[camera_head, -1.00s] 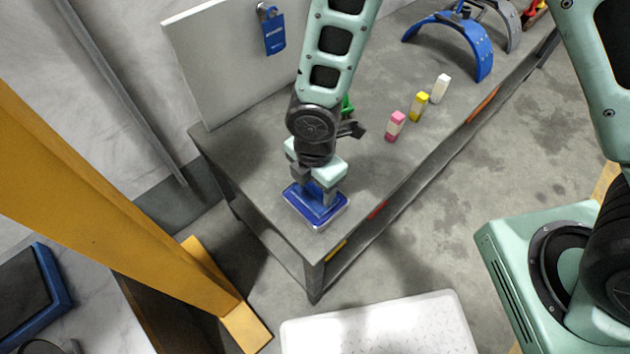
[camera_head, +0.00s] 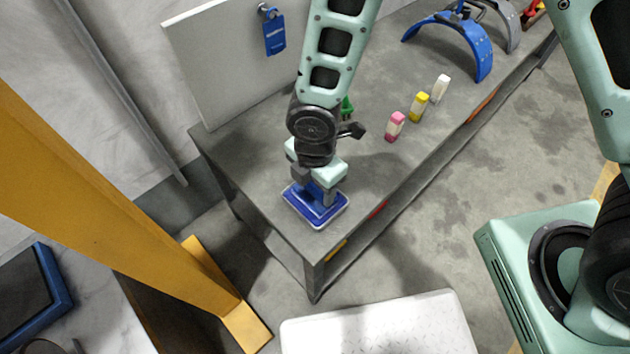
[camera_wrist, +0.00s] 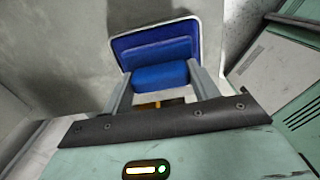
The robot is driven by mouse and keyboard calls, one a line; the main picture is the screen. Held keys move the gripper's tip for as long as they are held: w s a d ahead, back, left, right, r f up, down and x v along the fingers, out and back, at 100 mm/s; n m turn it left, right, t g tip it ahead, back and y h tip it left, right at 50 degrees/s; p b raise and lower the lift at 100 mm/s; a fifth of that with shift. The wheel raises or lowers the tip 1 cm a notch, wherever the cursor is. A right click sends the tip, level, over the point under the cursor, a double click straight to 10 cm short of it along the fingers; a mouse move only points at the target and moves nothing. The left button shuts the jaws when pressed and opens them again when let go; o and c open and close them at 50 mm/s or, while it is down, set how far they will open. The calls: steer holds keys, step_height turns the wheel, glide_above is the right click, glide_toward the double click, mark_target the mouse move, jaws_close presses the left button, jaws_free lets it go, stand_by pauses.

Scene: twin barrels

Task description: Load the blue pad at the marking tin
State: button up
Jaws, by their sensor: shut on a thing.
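The blue marking tin (camera_head: 334,213), shallow with a pale rim, sits on the grey bench near its front corner. In the wrist view the tin (camera_wrist: 126,41) lies just beyond my fingertips. My gripper (camera_head: 314,187) points down over the tin. In the wrist view my gripper (camera_wrist: 162,82) is shut on a blue block, the blue pad (camera_wrist: 160,75), held between the two grey fingers. The pad is at or just above the tin's blue inside; whether it touches cannot be told. The pad's lower face is hidden.
Pink (camera_head: 395,127), yellow (camera_head: 418,106) and white (camera_head: 440,88) small blocks stand along the bench's right side. A green object (camera_head: 347,106) is partly hidden behind my wrist. A white upright board (camera_head: 225,60) and a blue arch (camera_head: 470,45) stand farther back.

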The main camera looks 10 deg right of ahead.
steer(key=shift+r+p, duration=2.95)
steer(key=shift+r, duration=0.5)
